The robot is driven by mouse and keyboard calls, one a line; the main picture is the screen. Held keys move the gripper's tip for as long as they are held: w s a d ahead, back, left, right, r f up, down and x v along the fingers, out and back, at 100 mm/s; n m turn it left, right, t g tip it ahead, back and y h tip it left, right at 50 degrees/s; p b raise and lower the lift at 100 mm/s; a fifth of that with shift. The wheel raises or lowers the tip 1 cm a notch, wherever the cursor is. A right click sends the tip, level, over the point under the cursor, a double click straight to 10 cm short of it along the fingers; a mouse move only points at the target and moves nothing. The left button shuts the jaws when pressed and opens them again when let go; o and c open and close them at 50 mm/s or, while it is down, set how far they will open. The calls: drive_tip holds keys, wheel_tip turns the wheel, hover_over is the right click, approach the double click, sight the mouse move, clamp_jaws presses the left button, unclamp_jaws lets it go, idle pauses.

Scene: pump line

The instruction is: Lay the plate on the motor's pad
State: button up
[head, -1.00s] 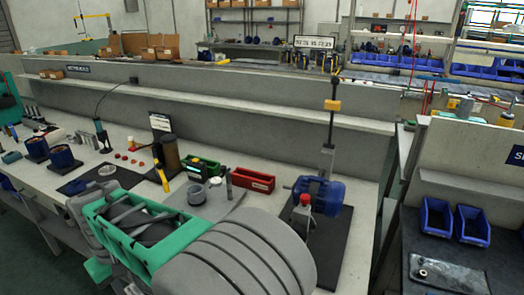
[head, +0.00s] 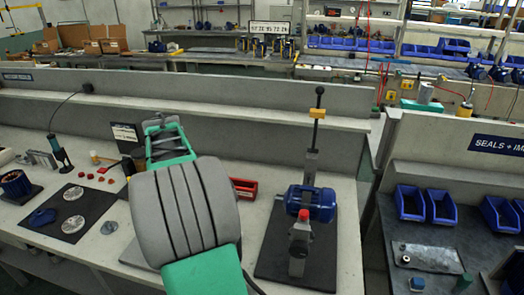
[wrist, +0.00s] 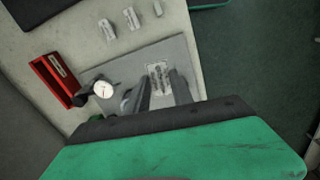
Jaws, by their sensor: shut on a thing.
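In the wrist view, my gripper (wrist: 161,88) has its two dark fingers close around a small light-grey metal plate (wrist: 158,76) with dark markings. It shows over a grey mat; its height above the mat is hard to tell. In the head view, my own arm hides the gripper and the plate. The blue motor (head: 318,204) is at right of centre, on a dark base (head: 268,262), beside an upright post with a lever and a red knob. I cannot make out its pad clearly.
A red tray (wrist: 54,81) and a round dial gauge (wrist: 104,89) are left of the gripper in the wrist view. Several small metal blocks (wrist: 107,28) lie on the bench. A black mat (head: 88,214) with discs is at left; blue bins (head: 410,203) stand at right.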

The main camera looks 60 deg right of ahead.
drive_tip(key=s+d+r+p, duration=0.45)
drive_tip(key=s+d, duration=0.65)
drive_tip(key=d, duration=0.4)
wheel_tip(320, 180, up, 4)
drive_tip(key=n+p, duration=0.1)
drive_tip(key=p, duration=0.2)
hover_over(308, 188)
drive_tip(key=shift+d+f, duration=0.15)
drive_tip(key=shift+f, duration=0.05)
wheel_tip(308, 188, down, 4)
drive_tip(key=b, duration=0.3)
drive_tip(key=shift+w+f, duration=0.1)
drive_tip(key=shift+f, duration=0.1)
drive_tip(key=shift+r, duration=0.1)
drive_tip(key=shift+f, duration=0.45)
drive_tip(key=o, duration=1)
drive_tip(key=shift+o, duration=0.6)
